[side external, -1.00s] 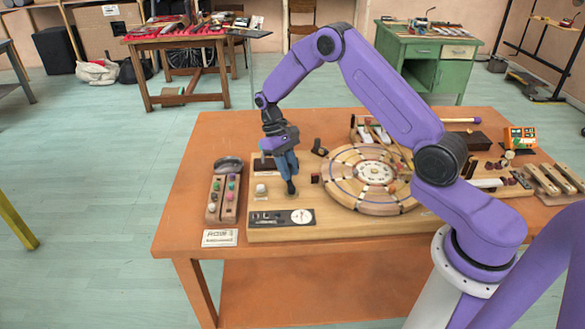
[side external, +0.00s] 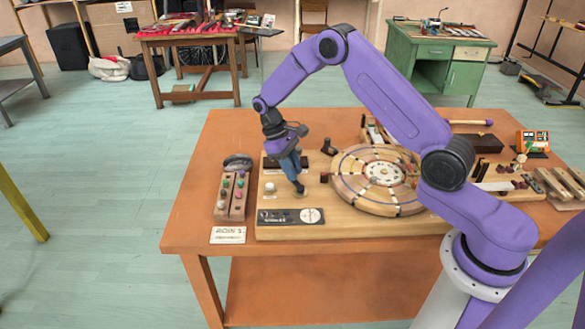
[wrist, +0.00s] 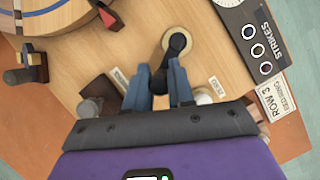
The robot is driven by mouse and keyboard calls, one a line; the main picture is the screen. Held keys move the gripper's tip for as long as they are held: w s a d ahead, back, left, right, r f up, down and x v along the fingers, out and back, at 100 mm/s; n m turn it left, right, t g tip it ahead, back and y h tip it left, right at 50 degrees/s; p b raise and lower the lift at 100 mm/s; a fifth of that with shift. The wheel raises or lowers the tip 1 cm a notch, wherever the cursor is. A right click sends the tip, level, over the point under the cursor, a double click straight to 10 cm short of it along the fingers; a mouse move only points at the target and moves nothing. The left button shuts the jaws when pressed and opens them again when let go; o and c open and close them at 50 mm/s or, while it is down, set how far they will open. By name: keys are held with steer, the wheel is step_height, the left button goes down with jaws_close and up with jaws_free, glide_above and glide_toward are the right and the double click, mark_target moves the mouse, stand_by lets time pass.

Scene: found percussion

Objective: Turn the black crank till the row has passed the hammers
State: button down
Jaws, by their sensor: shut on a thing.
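The black crank (wrist: 176,44) sits on a round pale base on the wooden board (side external: 345,222). Its handle lies between the two blue fingers of my gripper (wrist: 160,80), which is shut on it. In the side view my gripper (side external: 299,188) reaches down, tilted, to the crank at the board's left part. The round wooden disc (side external: 352,197) with dark radial lines and small pegs is right of the crank. Its edge also shows at the top left of the wrist view (wrist: 85,14). My arm partly hides the disc's right side and the parts behind it. I cannot make out the hammers clearly.
A strikes panel (side external: 290,217) with dark circles is at the board's front left; it also shows in the wrist view (wrist: 258,42). A tray of coloured pieces (side external: 231,195) and a row card (side external: 228,235) lie left of the board. Wooden blocks (side external: 555,183) lie at right.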

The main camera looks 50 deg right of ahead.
steer(key=shift+w, duration=0.15)
steer(key=c, duration=1)
jaws_free()
steer(key=shift+o, duration=0.2)
steer(key=shift+r, duration=0.1)
steer(key=v, duration=1.7)
steer(key=shift+r, duration=0.2)
